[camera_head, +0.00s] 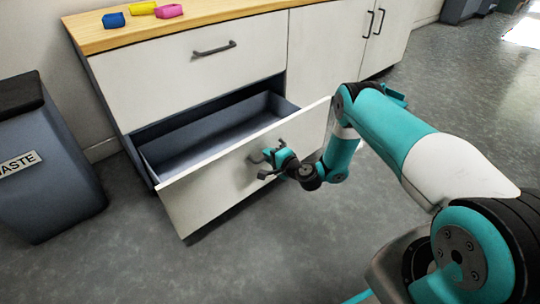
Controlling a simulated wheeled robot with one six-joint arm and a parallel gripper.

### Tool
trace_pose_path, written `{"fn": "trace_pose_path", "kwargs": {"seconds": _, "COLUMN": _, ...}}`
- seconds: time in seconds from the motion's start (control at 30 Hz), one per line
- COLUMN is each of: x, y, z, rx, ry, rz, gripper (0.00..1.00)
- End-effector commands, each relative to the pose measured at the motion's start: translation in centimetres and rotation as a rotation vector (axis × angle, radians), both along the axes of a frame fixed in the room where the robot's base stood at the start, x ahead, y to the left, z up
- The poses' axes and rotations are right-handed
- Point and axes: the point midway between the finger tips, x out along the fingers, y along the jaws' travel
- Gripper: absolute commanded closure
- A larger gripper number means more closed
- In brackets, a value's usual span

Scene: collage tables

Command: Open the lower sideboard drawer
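The lower sideboard drawer (225,178) is pulled well out, and its empty grey inside (215,135) shows. Its white front stands away from the sideboard (185,75). My gripper (268,165) is at the drawer's front, at the dark handle (257,158). The gripper and my wrist cover most of the handle. I cannot tell whether the fingers are closed on it. The upper drawer (180,80) is shut, with its dark bar handle (214,49) in plain view.
A grey bin marked WASTE (45,170) stands left of the sideboard. Blue (113,20), yellow (142,8) and pink (169,11) blocks lie on the wooden top. Cupboard doors (350,40) at the right are shut. The floor in front of the drawer is clear.

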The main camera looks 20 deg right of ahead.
Motion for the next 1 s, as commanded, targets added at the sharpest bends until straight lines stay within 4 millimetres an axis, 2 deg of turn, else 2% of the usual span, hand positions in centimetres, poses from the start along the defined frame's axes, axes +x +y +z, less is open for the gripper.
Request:
{"fn": "trace_pose_path", "kwargs": {"seconds": 0.03, "x": 0.0, "y": -0.2, "z": 0.0, "rx": -0.002, "ry": -0.001, "rz": -0.005, "gripper": 0.85}}
{"fn": "trace_pose_path", "kwargs": {"seconds": 0.13, "x": 0.0, "y": -0.1, "z": 0.0, "rx": -0.002, "ry": -0.001, "rz": -0.004, "gripper": 0.63}}
{"fn": "trace_pose_path", "kwargs": {"seconds": 0.47, "x": -0.2, "y": -0.3, "z": 0.1, "rx": -0.001, "ry": 0.002, "rz": -0.004, "gripper": 0.63}}
{"fn": "trace_pose_path", "kwargs": {"seconds": 0.67, "x": -2.7, "y": -1.1, "z": 0.9, "rx": 0.003, "ry": 0.006, "rz": -0.006, "gripper": 0.63}}
{"fn": "trace_pose_path", "kwargs": {"seconds": 0.8, "x": -6.0, "y": -2.2, "z": 1.8, "rx": 0.006, "ry": 0.008, "rz": -0.01, "gripper": 0.63}}
{"fn": "trace_pose_path", "kwargs": {"seconds": 1.0, "x": -6.5, "y": -2.5, "z": 2.3, "rx": 0.0, "ry": 0.001, "rz": -0.004, "gripper": 0.63}}
